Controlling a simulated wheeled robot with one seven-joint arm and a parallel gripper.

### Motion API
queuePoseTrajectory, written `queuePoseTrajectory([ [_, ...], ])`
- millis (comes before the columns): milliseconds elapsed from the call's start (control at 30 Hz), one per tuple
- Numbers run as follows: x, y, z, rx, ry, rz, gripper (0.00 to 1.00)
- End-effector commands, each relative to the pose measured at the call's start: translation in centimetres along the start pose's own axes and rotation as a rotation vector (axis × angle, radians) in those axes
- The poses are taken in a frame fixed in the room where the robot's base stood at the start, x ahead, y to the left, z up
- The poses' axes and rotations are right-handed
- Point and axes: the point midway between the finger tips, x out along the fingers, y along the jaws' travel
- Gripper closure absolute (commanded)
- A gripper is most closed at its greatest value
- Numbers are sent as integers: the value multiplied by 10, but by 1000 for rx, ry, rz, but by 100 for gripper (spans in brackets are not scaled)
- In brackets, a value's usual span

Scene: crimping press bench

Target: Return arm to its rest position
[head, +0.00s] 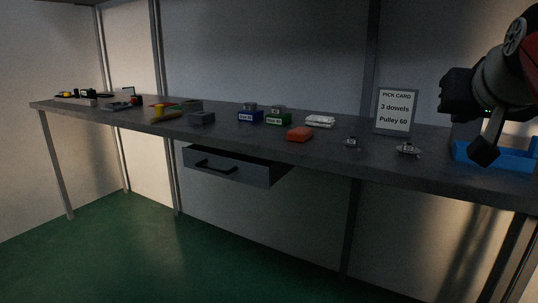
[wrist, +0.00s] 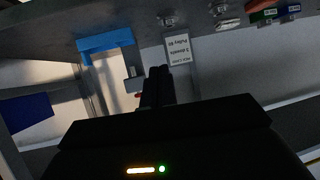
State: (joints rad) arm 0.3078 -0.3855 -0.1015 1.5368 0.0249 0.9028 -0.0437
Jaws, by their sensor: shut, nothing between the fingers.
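My gripper (head: 483,152) hangs above the right end of the bench (head: 230,125) in the head view, pointing down. Its fingers are together with nothing between them. In the wrist view the shut dark fingers (wrist: 158,88) show in the middle, with the bench and pick card beyond them. The fingers look clear of the bench top and of the blue object near them.
A blue frame-like object (head: 490,155) lies below my gripper. A pick card (head: 396,110) stands beside it. Small pulleys (head: 408,150), an orange block (head: 299,134), a blue bin (head: 250,117) and a green bin (head: 279,118) sit leftward. A drawer (head: 232,168) protrudes under the bench.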

Motion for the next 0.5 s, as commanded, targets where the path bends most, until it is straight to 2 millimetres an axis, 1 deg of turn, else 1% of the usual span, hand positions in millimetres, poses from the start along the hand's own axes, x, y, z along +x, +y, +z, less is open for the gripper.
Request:
queuePoseTrajectory([
  [33, 5, -12, 23, -13, -41, -27, 100],
  [67, 8, -19, 38, -21, -67, -42, 100],
  [167, 16, -44, 99, -57, -169, -99, 100],
  [200, 18, -55, 128, -76, -215, -122, 100],
  [267, 20, -68, 172, -107, -283, -154, 100],
  [300, 20, -76, 202, -128, -327, -173, 100],
  [367, 19, -85, 244, -162, -389, -197, 100],
  [400, 18, -89, 271, -183, -427, -209, 100],
  [500, 13, -94, 326, -229, -504, -233, 100],
])
